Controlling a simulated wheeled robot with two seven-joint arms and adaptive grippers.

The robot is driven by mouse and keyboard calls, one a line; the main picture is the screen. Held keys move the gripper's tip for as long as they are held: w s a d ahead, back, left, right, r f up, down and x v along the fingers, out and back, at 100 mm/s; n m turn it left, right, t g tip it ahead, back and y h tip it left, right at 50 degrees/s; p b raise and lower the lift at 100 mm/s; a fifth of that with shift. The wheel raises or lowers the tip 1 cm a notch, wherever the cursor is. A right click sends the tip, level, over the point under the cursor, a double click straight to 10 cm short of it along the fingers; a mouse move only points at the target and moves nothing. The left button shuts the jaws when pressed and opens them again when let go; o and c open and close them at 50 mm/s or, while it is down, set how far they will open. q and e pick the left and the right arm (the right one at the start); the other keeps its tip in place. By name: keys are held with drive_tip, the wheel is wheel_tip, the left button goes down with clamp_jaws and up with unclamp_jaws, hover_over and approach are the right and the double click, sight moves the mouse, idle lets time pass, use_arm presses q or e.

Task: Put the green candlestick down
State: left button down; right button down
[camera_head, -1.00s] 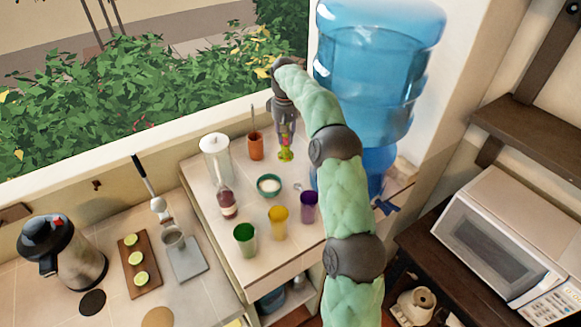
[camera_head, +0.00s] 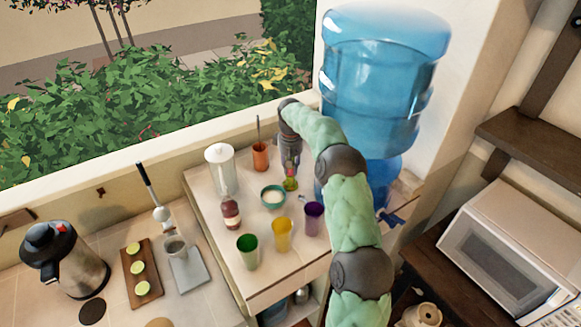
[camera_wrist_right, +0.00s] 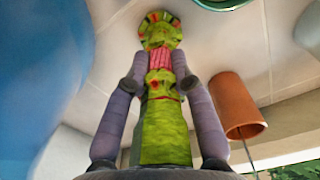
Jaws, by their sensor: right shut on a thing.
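The green candlestick (camera_head: 290,184) is patterned with red and yellow. My right gripper (camera_head: 290,170) is shut on it above the tiled counter (camera_head: 252,285). In the right wrist view the candlestick (camera_wrist_right: 165,135) stands lengthwise between the two grey-purple fingers of the gripper (camera_wrist_right: 158,65), its flared far end toward the white tiles. I cannot tell whether that end touches the tiles. In the head view the gripper hides most of the candlestick. My left gripper is not in view.
A bowl (camera_head: 273,203) stands just left of the candlestick, and an orange holder (camera_head: 260,157) stands behind it. The blue water bottle (camera_head: 380,85) is close on the right. Purple (camera_head: 313,219), yellow (camera_head: 282,235) and green (camera_head: 248,252) cups stand in front.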

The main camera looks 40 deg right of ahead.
drive_tip(key=shift+f, duration=0.1)
drive_tip(key=c, duration=1.4)
unclamp_jaws()
drive_tip(key=shift+f, duration=0.1)
drive_tip(key=o, duration=0.3)
drive_tip(key=shift+o, duration=0.2)
